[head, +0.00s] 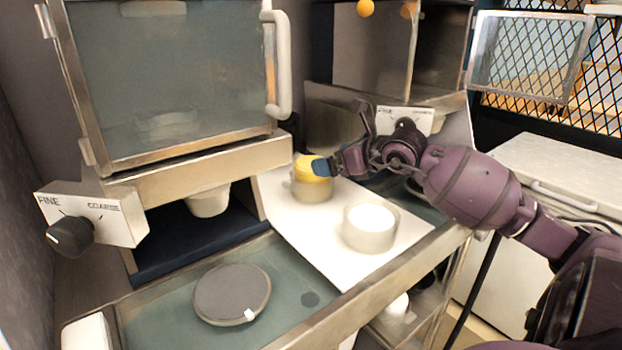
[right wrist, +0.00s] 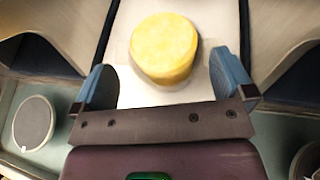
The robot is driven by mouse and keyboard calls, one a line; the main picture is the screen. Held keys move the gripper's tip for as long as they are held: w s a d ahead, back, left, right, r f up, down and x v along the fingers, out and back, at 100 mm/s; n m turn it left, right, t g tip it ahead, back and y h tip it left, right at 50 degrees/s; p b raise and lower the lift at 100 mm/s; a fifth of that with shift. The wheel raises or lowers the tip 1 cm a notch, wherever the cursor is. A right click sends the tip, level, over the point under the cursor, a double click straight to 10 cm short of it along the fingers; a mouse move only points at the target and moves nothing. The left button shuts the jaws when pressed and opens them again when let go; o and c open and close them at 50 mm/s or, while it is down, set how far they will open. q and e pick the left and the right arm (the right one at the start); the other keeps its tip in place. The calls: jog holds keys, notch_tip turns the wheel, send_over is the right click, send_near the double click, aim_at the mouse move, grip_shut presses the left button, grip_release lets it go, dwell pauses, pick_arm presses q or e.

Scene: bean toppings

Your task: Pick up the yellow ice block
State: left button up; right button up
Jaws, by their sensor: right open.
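The yellow ice block (head: 307,164) is a round, pale-topped yellow piece. In the head view it shows at the top of a beige cup-like holder (head: 313,190) on a white strip. It also shows in the right wrist view (right wrist: 164,46), ahead of and between the two blue fingers. My right gripper (head: 330,163) is open and empty, with a blue finger close to the block's right side in the head view. I cannot tell whether that finger touches it. My left gripper is not in view.
A second beige holder with a white top (head: 370,226) stands nearer on the white strip (head: 290,222). A grey round disc (head: 232,294) lies in the teal tray at the front. A glass-fronted machine (head: 170,80) with a dial (head: 70,236) stands at left.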

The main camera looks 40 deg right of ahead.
aim_at(313, 177)
jog(key=x, duration=0.5)
jog(key=shift+s+f+b, duration=0.1)
jog(key=shift+f+b, duration=0.1)
jog(key=shift+b, duration=0.2)
